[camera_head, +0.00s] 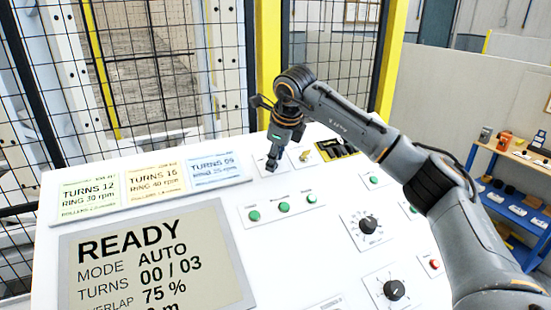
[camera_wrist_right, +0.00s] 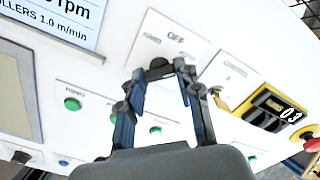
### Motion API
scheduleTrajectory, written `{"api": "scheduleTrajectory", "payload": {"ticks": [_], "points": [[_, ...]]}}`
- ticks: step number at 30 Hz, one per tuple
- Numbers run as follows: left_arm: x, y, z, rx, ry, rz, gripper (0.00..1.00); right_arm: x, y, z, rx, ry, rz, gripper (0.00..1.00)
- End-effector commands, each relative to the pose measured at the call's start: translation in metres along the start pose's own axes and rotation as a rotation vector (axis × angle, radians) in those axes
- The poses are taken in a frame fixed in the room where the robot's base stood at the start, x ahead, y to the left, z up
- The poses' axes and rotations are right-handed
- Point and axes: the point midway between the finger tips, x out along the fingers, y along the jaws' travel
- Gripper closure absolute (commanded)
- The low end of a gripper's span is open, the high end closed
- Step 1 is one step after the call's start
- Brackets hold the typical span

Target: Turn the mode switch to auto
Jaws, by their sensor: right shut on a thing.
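The mode switch is a dark knob (camera_wrist_right: 158,67) on a white plate marked OFF (camera_wrist_right: 176,38) in the right wrist view. My right gripper (camera_wrist_right: 160,72) is shut on this knob, one finger on each side. In the head view my right gripper (camera_head: 271,166) points down at the plate near the panel's far edge, and the knob is hidden behind the fingertips. The screen (camera_head: 160,260) reads READY, MODE AUTO, TURNS 00 / 03 and OVERLAP 75 %. My left gripper is not in view.
A key switch (camera_head: 305,155) and a yellow plate with a counter (camera_head: 337,149) sit right of the mode switch. Green buttons (camera_head: 284,207) and black dials (camera_head: 368,225) lie nearer. A mesh fence (camera_head: 150,70) stands behind the panel. A blue shelf (camera_head: 515,205) is at right.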

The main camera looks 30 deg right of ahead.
Motion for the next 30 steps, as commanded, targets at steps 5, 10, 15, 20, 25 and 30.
{"api": "scheduleTrajectory", "payload": {"ticks": [5,10,15,20,25,30], "points": [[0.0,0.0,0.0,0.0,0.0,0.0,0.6,0.001,0.001,-0.001,0.003,0.002,0.002,0.98],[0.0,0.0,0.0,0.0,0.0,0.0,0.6,0.001,0.001,-0.001,0.002,0.002,0.002,0.54],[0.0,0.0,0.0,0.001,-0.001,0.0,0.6,0.001,0.0,0.0,0.001,0.001,0.001,0.43],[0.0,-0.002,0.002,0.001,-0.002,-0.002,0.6,0.0,0.0,0.0,0.001,0.001,0.001,0.43],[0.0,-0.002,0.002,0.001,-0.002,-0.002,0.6,-0.013,-0.001,0.0,0.001,-0.002,-0.001,0.43],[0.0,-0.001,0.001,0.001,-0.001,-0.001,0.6,-0.045,-0.001,0.001,0.001,-0.003,-0.002,0.43]]}}
